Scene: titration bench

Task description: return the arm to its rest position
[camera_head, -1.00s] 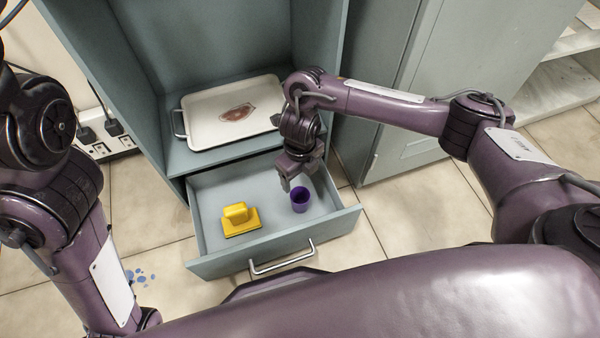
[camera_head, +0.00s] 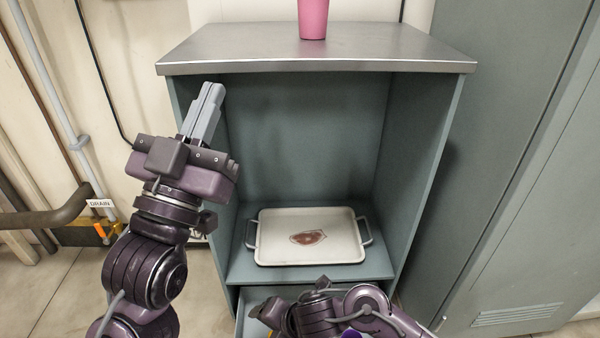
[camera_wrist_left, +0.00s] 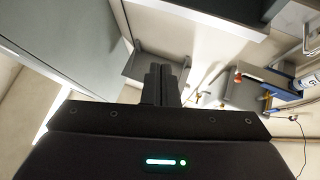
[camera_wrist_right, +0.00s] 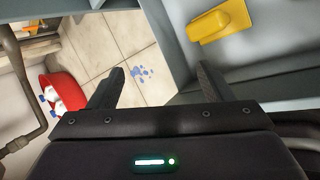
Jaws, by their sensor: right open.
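My left gripper (camera_head: 212,92) points upward at the left of the cabinet in the head view. Its two fingers lie together with nothing between them, as the left wrist view (camera_wrist_left: 161,72) also shows. The yellow handled block (camera_wrist_right: 218,20) lies in the drawer, apart from the fingers.
A white tray (camera_head: 275,250) with a reddish-brown patch sits on the cabinet shelf. A pink cup (camera_head: 313,18) stands on the cabinet top (camera_head: 250,50). A tall grey locker (camera_head: 500,200) is at the right.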

